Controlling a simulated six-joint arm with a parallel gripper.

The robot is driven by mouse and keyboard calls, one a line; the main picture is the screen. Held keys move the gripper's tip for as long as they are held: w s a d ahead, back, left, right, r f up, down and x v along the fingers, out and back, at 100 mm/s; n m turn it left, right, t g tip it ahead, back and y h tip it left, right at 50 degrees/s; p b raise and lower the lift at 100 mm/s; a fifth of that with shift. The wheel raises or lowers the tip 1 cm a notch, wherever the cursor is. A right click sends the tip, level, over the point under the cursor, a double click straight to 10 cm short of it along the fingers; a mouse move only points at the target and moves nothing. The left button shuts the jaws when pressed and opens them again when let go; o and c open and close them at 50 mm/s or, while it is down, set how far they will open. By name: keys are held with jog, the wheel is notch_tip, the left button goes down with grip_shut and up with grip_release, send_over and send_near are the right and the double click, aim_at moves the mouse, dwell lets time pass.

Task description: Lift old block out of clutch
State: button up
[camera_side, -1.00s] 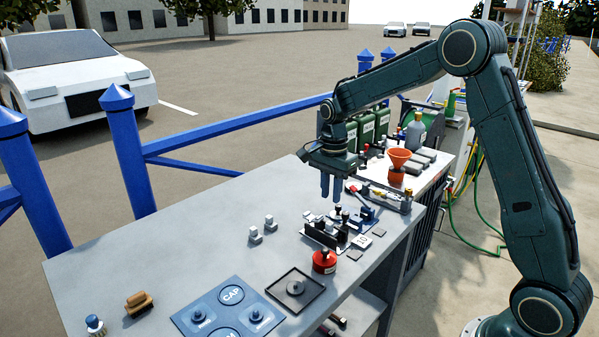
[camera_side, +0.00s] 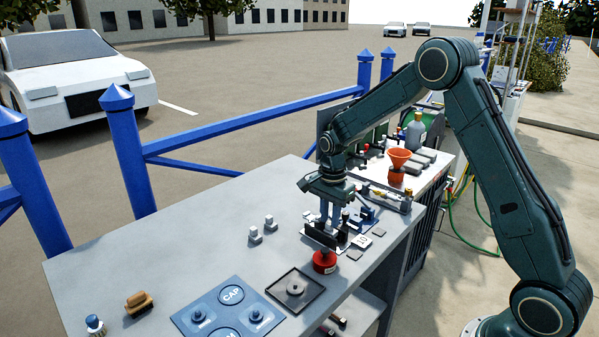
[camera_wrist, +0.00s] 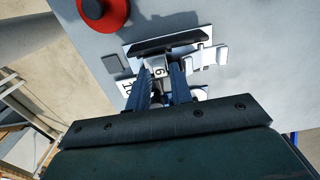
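My gripper (camera_side: 330,213) points down at the rope-clutch fixture (camera_side: 320,237) on the grey bench; it also shows in the wrist view (camera_wrist: 160,80). The fixture has a dark upright plate and a white base. In the wrist view the two fingers stand apart, behind the dark plate (camera_wrist: 168,44), with a small white piece marked "6" (camera_wrist: 160,71) between their tips. I cannot tell whether they touch it. The old block is not clearly made out; the fingers and plate hide much of the fixture's inside.
A black tray (camera_side: 295,290) with a grey disc and a blue CAP mat (camera_side: 228,308) lie nearer. Two small light blocks (camera_side: 262,230) stand left. An orange funnel (camera_side: 399,160) and bottles stand behind.

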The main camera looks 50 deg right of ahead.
aim_at(330, 223)
jog(key=shift+f, duration=0.8)
grip_shut()
jog(key=shift+r, duration=0.1)
notch_tip(330, 223, up, 20)
dwell(0.6)
jog(key=shift+r, duration=0.15)
dwell(0.5)
jog(key=shift+r, duration=1.25)
